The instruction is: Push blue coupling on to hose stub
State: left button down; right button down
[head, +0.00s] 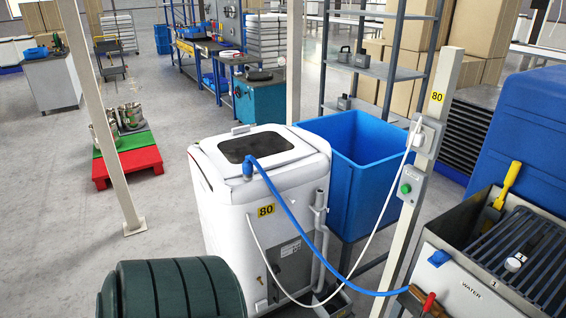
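A blue hose (297,227) runs from a blue fitting (249,167) on the top of the white machine (262,190) down and right to the metal sink unit marked WATER. Its lower end meets a brown part (409,302) beside a red-handled valve (428,303). Another small blue piece (438,258) sits on the sink unit's front edge. I cannot tell which blue piece is the coupling. I cannot make out a hose stub. Neither of my grippers is in view.
The sink unit (468,268) has a slatted top with a yellow-handled brush (507,185). A post (432,130) carries a socket and green button. A white cable (366,244) loops low. A blue bin (352,150) stands behind the machine. A dark green ribbed drum (172,288) is front left.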

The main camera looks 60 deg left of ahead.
aim_at(246, 168)
jog(key=u, duration=2.2)
jog(key=i+j+z, duration=0.1)
jog(key=z, duration=0.4)
jog(key=j+z, duration=0.3)
jog(key=z, duration=0.15)
jog(key=j+z, duration=0.3)
jog(key=j, duration=0.65)
jog(key=j+z, duration=0.25)
jog(key=j, duration=1.05)
jog(key=k+j, duration=0.1)
jog(key=j, duration=0.25)
